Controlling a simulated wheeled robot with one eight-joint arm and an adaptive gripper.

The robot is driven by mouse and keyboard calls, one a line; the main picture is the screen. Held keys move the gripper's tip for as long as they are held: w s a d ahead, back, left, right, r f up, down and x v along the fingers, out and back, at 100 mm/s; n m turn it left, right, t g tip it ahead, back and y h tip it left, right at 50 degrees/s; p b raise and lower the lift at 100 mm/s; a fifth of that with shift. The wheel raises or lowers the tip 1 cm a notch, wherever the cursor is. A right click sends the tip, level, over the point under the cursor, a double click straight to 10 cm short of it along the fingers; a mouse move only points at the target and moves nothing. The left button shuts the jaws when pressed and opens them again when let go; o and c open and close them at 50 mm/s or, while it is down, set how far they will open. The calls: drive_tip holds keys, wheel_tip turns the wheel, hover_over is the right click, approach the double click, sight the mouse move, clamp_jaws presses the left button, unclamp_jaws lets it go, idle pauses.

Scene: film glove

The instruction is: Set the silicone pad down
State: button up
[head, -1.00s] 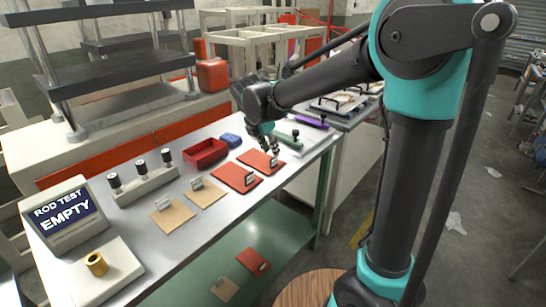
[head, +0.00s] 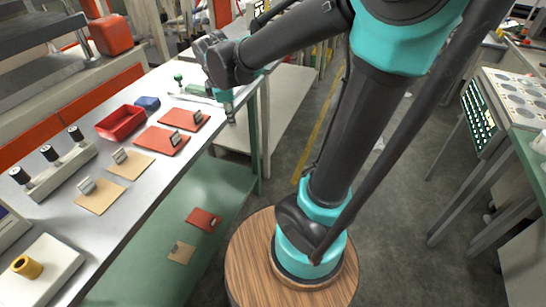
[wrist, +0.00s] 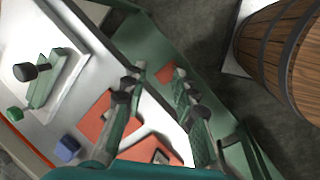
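My gripper (head: 230,112) is at the table's right edge, just right of the farther red pad. In the wrist view its fingers (wrist: 160,84) stand apart, with nothing held between them.
Tan pads (head: 128,164) (head: 99,195) lie on the table, and another (head: 181,252) on the shelf. A red bin (head: 121,121) and blue block (head: 147,103) stand behind the red pads. A green clamp-like tool (wrist: 42,84) lies nearby. The shelf (head: 175,195) has free room.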

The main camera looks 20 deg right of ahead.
drive_tip(key=s+d+f+m+y, duration=0.1)
drive_tip(key=s+d+f+m, duration=1)
drive_tip(key=m, duration=0.5)
drive_tip(key=shift+s+m+t, duration=0.4)
drive_tip(key=shift+s, duration=0.8)
